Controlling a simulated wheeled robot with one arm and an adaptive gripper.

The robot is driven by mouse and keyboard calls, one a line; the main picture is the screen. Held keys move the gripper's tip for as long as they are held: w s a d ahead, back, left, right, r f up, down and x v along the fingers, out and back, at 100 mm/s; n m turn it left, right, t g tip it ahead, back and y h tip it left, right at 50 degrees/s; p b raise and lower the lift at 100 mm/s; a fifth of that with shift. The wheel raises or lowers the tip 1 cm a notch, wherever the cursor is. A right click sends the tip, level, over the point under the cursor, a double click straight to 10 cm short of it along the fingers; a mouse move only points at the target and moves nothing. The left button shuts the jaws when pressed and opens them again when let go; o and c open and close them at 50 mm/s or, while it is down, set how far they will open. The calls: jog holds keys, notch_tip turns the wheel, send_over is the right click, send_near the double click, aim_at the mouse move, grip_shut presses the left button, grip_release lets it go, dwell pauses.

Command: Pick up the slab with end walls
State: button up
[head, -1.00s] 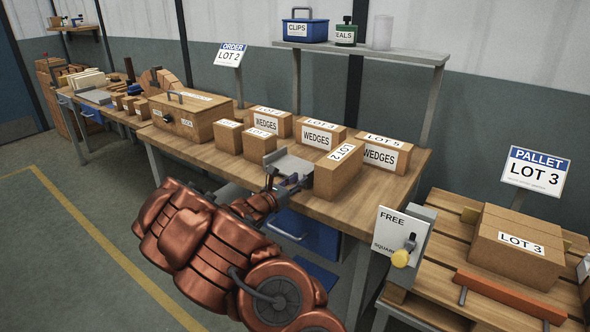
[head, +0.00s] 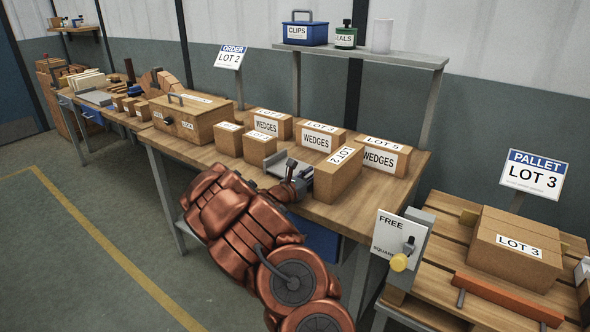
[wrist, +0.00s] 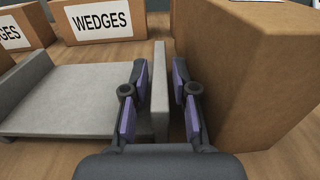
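The slab with end walls (wrist: 75,98) is a grey flat plate with an upright wall at its left and right ends. In the head view, it (head: 279,159) lies on the workbench, partly hidden by my arm. In the wrist view, my gripper (wrist: 160,78) is open and low over the bench, its fingers on either side of the slab's right end wall. A small gap shows between the wall and each finger. In the head view, my gripper (head: 297,173) is at the slab's right side, its fingers hard to make out.
A tall carton labelled LOT 2 (head: 338,177) stands close to the right of my gripper; it also fills the right of the wrist view (wrist: 255,70). Several WEDGES cartons (head: 316,138) stand behind.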

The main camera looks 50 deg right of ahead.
jog(key=shift+c, duration=0.3)
grip_shut()
jog(key=shift+r, duration=0.1)
dwell(0.4)
